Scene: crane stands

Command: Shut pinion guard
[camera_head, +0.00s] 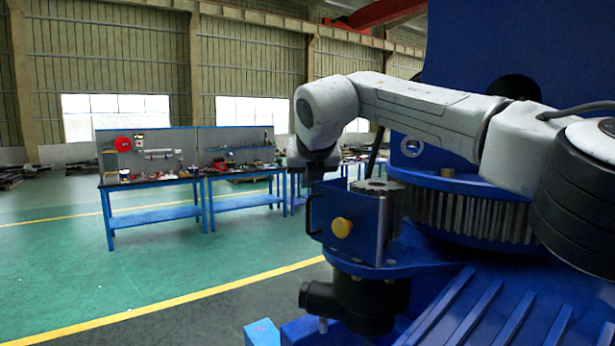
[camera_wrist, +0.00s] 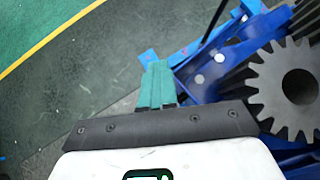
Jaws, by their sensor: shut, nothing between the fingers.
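The pinion guard (camera_head: 365,235) is a blue panel with a yellow knob (camera_head: 342,228) and a black handle (camera_head: 311,213) on its left edge. The grey pinion (camera_head: 391,225) shows behind and right of the panel. In the wrist view the toothed pinion (camera_wrist: 298,86) is seen from above at the right, its top uncovered. My gripper (camera_wrist: 157,68) has its teal fingers together with nothing between them, left of the pinion. In the head view my gripper (camera_head: 312,165) is above and left of the guard, partly hidden by my wrist, and looks apart from the handle.
A large toothed ring (camera_head: 470,215) and the blue crane body (camera_head: 520,60) stand to the right. A dark motor housing (camera_head: 370,300) sits below the guard. Blue workbenches (camera_head: 160,180) with tools stand farther back. The green floor (camera_head: 230,250) at left is clear.

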